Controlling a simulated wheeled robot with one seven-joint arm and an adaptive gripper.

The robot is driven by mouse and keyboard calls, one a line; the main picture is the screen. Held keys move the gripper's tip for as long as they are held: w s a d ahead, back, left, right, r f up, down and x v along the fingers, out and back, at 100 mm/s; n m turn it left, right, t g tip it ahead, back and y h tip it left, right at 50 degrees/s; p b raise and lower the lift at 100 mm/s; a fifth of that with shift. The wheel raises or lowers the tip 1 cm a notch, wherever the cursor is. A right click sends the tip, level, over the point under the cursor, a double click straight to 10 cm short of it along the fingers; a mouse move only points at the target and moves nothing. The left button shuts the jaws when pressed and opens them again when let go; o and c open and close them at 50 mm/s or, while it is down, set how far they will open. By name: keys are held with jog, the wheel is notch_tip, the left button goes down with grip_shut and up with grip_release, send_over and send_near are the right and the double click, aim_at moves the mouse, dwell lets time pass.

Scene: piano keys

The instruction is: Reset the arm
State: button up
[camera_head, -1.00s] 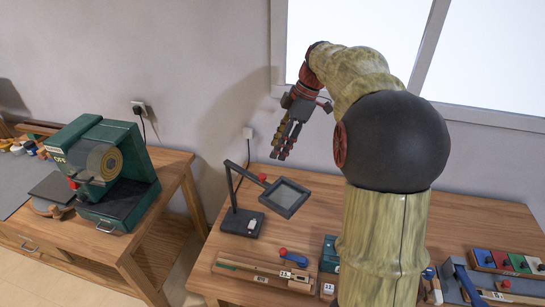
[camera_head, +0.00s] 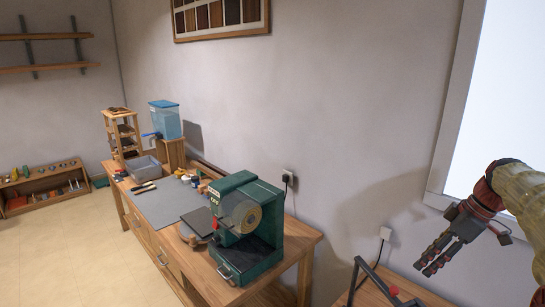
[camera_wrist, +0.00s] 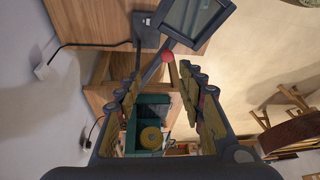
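My gripper (camera_head: 430,262) is at the right edge of the head view, in front of the wall below the window. It is raised above the bench and points down and to the left. In the wrist view its two fingers stand apart with a clear gap (camera_wrist: 160,75) between them. Nothing is held. Only the end of my arm shows in the head view; the rest is cut off by the right edge.
A green machine (camera_head: 262,250) with a round disc stands on the left workbench (camera_head: 310,236). The dark magnifier stand (camera_head: 372,280) is below my gripper on the right bench. A blue-topped container (camera_head: 165,120) and shelves are farther back. Open floor lies left.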

jog(key=s+f+m, duration=0.1)
jog(key=m, duration=0.1)
jog(key=f+m, duration=0.2)
jog(key=s+f+m+h, duration=0.1)
jog(key=f+m, duration=0.1)
jog(key=shift+s+d+m, duration=0.3)
jog(key=shift+s+d, duration=0.05)
jog(key=s+a+m+t+h, duration=0.1)
jog(key=s+a, duration=0.8)
jog(key=a, duration=0.3)
jog(key=s+a+m+t+h+b, duration=0.1)
jog(key=s+a+m+t, duration=0.1)
jog(key=s+a, duration=0.8)
jog(key=shift+s+a+f+h, duration=0.2)
jog(key=shift+a+f+h, duration=0.15)
jog(key=shift+a, duration=1.25)
